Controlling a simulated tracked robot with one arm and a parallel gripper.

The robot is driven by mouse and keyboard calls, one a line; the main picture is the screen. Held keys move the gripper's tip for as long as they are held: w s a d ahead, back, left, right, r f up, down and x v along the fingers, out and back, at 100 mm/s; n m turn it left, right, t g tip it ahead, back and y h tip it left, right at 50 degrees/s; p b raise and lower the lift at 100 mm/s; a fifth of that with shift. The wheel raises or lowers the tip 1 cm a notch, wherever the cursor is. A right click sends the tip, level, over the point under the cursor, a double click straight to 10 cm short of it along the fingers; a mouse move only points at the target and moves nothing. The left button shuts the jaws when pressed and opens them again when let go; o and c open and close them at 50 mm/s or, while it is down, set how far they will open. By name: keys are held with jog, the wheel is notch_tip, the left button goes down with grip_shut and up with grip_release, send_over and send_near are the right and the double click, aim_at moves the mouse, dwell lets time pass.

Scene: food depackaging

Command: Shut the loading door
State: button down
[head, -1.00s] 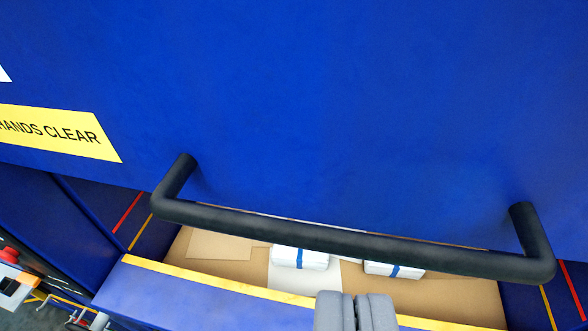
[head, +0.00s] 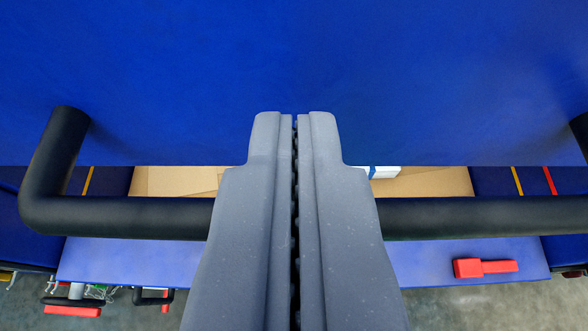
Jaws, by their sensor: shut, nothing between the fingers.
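The blue loading door (head: 180,80) fills the upper part of the head view. Its black bar handle (head: 460,216) runs across the picture, with its left bend and part of its right post in view. My gripper (head: 294,116) is shut and empty, its grey fingers pointing up the picture in front of the door. The fingers hide the middle of the handle. I cannot tell whether they touch the handle or the door. Below the door's lower edge a gap shows the opening, with tan cardboard (head: 180,180) and part of a white pack with a blue band (head: 385,172) inside.
A blue ledge (head: 130,262) lies below the opening, with a red latch or handle (head: 485,267) on its right. Red and yellow stripes mark the sides of the opening. Grey floor (head: 480,305) shows at the bottom, with red and black fittings (head: 75,308) at lower left.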

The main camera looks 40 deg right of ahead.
jog(key=shift+w+d+f, duration=0.15)
jog(key=shift+w+f, duration=0.1)
jog(key=shift+f, duration=0.05)
jog(key=f, duration=0.3)
jog(key=shift+s+a, duration=0.25)
jog(key=shift+s, duration=0.15)
jog(key=shift+f, duration=0.1)
